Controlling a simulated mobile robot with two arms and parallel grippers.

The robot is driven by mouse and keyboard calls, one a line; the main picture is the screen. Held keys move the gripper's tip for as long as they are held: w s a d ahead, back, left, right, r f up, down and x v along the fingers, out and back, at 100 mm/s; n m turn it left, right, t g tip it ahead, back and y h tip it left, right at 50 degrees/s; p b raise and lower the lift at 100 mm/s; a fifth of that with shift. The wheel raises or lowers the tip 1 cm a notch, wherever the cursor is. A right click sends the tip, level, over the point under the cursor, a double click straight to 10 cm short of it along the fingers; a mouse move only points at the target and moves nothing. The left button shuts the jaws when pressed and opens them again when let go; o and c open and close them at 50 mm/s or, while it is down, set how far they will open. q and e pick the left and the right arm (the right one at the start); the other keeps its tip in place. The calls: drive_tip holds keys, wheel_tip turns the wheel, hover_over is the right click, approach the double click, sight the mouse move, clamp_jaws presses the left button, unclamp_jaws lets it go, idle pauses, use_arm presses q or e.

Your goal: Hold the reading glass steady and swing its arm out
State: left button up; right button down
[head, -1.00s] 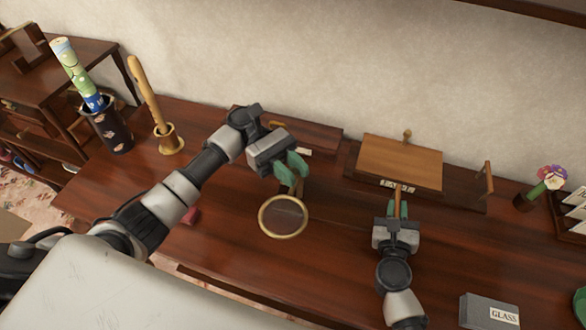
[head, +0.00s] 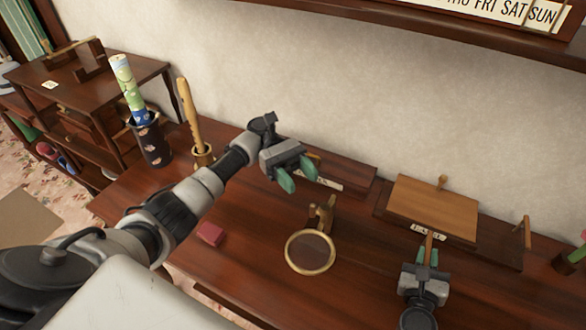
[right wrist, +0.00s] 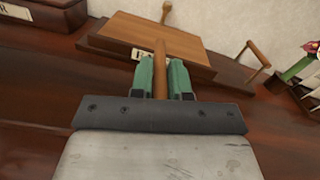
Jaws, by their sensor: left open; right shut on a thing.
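The reading glass, a round lens in a brass ring (head: 310,251), lies low over the desk, with a short brass upright (head: 321,213) behind it. My left gripper (head: 296,177) is open and empty above and behind the upright, apart from it. My right gripper (head: 428,257) is shut on a thin wooden rod (head: 429,243), in front of the wooden lidded box. The right wrist view shows the rod (right wrist: 160,72) upright between the green fingers. Whether the rod joins the box is hidden.
The lidded box (head: 436,205) has a knob on top. A dark low box (head: 340,172) stands behind the glass. A small red block (head: 210,234) lies left of it.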

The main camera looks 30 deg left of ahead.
use_arm(q)
drive_tip(key=shift+v, duration=1.6)
use_arm(e)
drive_tip(key=shift+a, duration=0.1)
drive_tip(key=c, duration=1)
unclamp_jaws()
